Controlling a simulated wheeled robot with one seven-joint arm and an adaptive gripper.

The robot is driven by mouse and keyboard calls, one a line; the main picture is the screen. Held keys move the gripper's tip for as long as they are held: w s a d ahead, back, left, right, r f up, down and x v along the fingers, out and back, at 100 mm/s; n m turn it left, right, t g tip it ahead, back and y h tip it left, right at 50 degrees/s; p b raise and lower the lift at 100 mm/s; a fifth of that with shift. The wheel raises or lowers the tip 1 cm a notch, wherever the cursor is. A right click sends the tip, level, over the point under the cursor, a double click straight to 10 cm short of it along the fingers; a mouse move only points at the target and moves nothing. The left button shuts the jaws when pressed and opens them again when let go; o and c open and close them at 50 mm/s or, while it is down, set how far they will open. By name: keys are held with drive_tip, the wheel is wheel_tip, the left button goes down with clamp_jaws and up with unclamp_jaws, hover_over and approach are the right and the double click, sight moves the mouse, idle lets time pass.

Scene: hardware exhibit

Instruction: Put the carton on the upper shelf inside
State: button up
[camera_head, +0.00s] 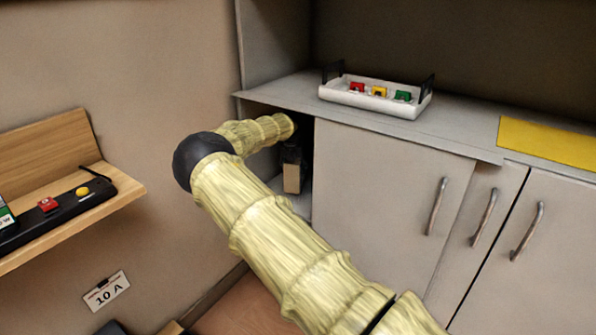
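The carton (292,178) is a small tan box, upright, inside the open left bay of the grey cabinet. My gripper (292,156) is dark and points down directly above it, at the carton's top. Its fingers are too small and dark to tell whether they are closed on the carton. A pale shelf surface (301,205) shows just below the carton; I cannot tell whether the carton touches it. My arm hides much of the bay's opening and most of its inside.
The cabinet top (285,92) holds a white tray (400,107) with red, yellow and green items. Closed doors with handles (385,195) stand right of the bay. A wooden wall ledge (125,190) with a black button strip (65,208) is at left.

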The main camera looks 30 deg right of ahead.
sight(291, 180)
drive_tip(key=w+d, duration=0.2)
drive_tip(key=d, duration=0.1)
drive_tip(key=shift+w+b, duration=0.35)
drive_tip(key=shift+w, duration=0.05)
wheel_tip(291, 180, down, 4)
drive_tip(key=shift+r+b, duration=0.25)
drive_tip(key=shift+b, duration=0.3)
drive_tip(key=o, duration=1.3)
drive_tip(key=shift+r, duration=0.1)
drive_tip(key=shift+s+a+r, duration=0.1)
drive_tip(key=shift+a+r, duration=0.1)
drive_tip(key=shift+r, duration=0.35)
drive_tip(key=shift+p+v, duration=0.5)
drive_tip(key=shift+v, duration=0.7)
drive_tip(key=s+a+p, duration=0.1)
drive_tip(key=s+a, duration=0.2)
drive_tip(key=s+a+p, duration=0.1)
drive_tip(key=s+a, duration=0.3)
drive_tip(key=shift+a+f, duration=0.1)
drive_tip(key=shift+f, duration=0.1)
drive_tip(key=shift+s+a+f, duration=0.1)
drive_tip(key=shift+s+a, duration=0.5)
drive_tip(key=shift+s, duration=0.1)
